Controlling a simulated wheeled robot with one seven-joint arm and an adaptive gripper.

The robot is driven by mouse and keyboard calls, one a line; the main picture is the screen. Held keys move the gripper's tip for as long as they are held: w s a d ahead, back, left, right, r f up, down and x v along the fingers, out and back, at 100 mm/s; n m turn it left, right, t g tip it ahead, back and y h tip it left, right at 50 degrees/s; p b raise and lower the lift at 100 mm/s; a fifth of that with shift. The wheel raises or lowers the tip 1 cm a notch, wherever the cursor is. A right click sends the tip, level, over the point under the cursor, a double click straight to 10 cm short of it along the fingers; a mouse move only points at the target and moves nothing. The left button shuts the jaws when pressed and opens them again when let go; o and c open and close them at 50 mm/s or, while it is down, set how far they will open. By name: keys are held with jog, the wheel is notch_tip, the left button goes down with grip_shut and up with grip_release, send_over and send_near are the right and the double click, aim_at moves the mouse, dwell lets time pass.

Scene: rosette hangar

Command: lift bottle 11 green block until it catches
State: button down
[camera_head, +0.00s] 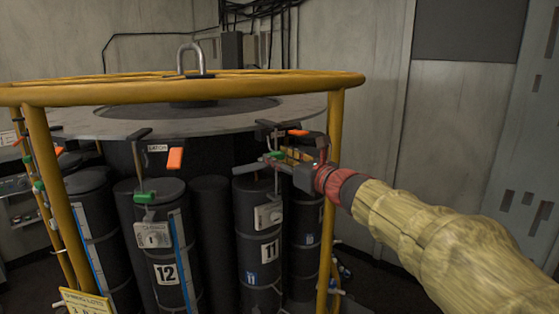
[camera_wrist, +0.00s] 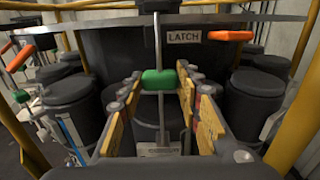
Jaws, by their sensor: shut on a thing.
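Bottle 11 (camera_head: 258,245) is a black cylinder with a white number plate, standing in the round rack. Its green block (camera_head: 277,155) sits above the bottle top, partly hidden by my fingers. In the wrist view the green block (camera_wrist: 158,80) is on a thin upright metal rod, between my yellow-padded fingertips. My gripper (camera_head: 288,157) comes in from the right and is shut on the block; it also shows in the wrist view (camera_wrist: 159,88). An orange handle (camera_head: 298,132) is just above, beside a LATCH label (camera_wrist: 184,37) in the wrist view.
A yellow ring rail (camera_head: 250,84) runs around the rack, with a yellow post (camera_head: 331,210) close to my gripper's right. Bottle 12 (camera_head: 165,235) stands to the left with its own green block (camera_head: 144,197) and orange handle (camera_head: 175,158). A grey disc (camera_head: 90,123) lies above the bottles.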

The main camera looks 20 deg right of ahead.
notch_tip(320, 180, up, 3)
jog(key=shift+p, duration=0.8)
jog(key=c, duration=1.3)
grip_release()
jog(key=shift+f, duration=0.15)
jog(key=shift+o, duration=0.2)
jog(key=shift+s, duration=0.1)
jog(key=b+v, duration=0.1)
jog(key=v, duration=0.8)
